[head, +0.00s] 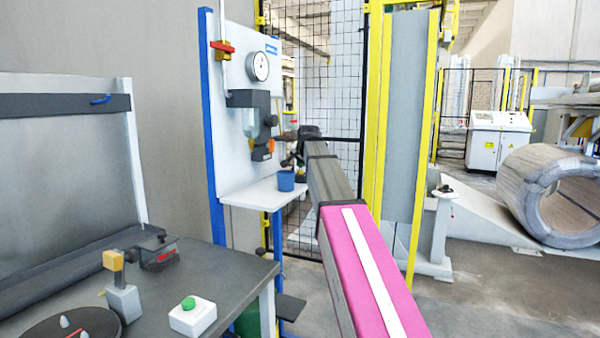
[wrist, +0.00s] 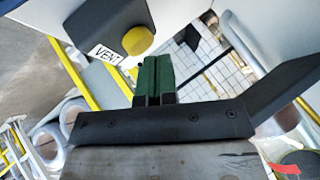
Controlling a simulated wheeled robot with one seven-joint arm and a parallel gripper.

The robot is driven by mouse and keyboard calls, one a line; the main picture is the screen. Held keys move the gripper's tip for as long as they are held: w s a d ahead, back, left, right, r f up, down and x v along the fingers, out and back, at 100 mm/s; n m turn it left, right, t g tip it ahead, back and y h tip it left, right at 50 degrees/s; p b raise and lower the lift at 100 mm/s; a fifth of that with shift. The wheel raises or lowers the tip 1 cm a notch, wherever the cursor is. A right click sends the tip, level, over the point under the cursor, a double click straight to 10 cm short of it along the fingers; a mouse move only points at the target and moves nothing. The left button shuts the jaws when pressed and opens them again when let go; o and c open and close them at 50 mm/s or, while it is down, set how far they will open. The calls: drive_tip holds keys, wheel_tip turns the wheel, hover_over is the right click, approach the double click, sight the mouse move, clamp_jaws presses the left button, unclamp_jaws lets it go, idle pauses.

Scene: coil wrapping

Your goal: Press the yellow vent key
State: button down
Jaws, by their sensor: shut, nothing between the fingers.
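The yellow vent key (wrist: 137,40) is a round-edged knob on a dark box (wrist: 108,28). A white label reading VENT (wrist: 105,54) is beside it in the wrist view. In the head view the dark box (head: 261,154) is on the white panel, with a small orange-yellow key (head: 271,146) on it. My gripper (wrist: 153,75) has its green fingers together and empty. Their tips appear just below and right of the key in the wrist view, with a small gap in the picture; depth is unclear. In the head view my gripper (head: 289,160) is at the panel's right side, partly hidden by my arm.
A blue cup (head: 286,180) stands on the white shelf (head: 245,196) under the box. A gauge (head: 258,66) and a red-handled valve (head: 222,47) are above. A mesh fence (head: 325,90) stands behind. A bench (head: 215,272) with a green button (head: 189,303) is front left.

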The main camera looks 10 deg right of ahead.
drive_tip(key=shift+f, duration=0.5)
idle(0.8)
drive_tip(key=shift+r, duration=0.9)
drive_tip(key=shift+r, duration=2.55)
